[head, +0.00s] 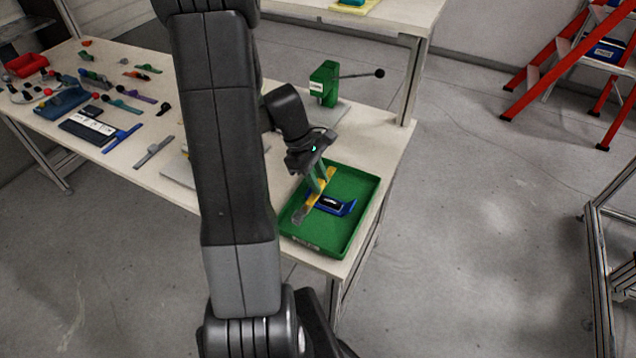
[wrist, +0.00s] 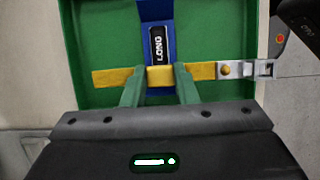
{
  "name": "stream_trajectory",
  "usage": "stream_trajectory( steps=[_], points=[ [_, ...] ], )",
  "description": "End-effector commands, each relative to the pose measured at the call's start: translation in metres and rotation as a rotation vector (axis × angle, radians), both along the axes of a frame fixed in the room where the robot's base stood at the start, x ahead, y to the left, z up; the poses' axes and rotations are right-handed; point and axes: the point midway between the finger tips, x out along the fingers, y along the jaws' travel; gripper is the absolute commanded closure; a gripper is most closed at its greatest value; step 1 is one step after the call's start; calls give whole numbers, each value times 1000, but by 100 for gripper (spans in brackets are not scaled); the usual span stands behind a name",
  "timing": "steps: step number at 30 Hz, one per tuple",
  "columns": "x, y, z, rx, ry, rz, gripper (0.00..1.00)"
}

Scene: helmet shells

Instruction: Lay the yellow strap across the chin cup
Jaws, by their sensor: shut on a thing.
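The yellow strap (head: 312,200) is in my gripper (head: 322,184), above the green tray on the bench. In the wrist view the strap (wrist: 108,78) runs left to right between the two green fingers of my gripper (wrist: 159,84), with a metal buckle (wrist: 262,69) at its right end. A blue piece with a black pad marked LONG (wrist: 159,45), seemingly the chin cup (head: 346,208), lies in the tray. The strap crosses over its near part in the wrist view. I cannot tell whether the strap touches it.
The green tray (head: 325,249) has raised walls and sits at the bench's right corner. A green lever press (head: 324,82) stands behind it. Several straps and small parts lie on the left of the bench (head: 150,185). A red stepladder (head: 560,55) stands on the floor at right.

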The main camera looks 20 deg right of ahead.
Motion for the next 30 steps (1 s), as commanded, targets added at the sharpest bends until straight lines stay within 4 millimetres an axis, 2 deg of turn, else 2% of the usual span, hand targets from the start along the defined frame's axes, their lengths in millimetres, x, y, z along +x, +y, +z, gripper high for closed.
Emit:
stream_trajectory(
  steps=[4,23,24,27,30],
  points=[
    [0,0,-19,0,3,0,95],
    [0,0,-32,0,0,1,95],
    [0,0,-31,0,0,0,68],
    [0,0,-31,0,0,0,52],
    [0,0,-31,0,0,0,52]
  ],
)
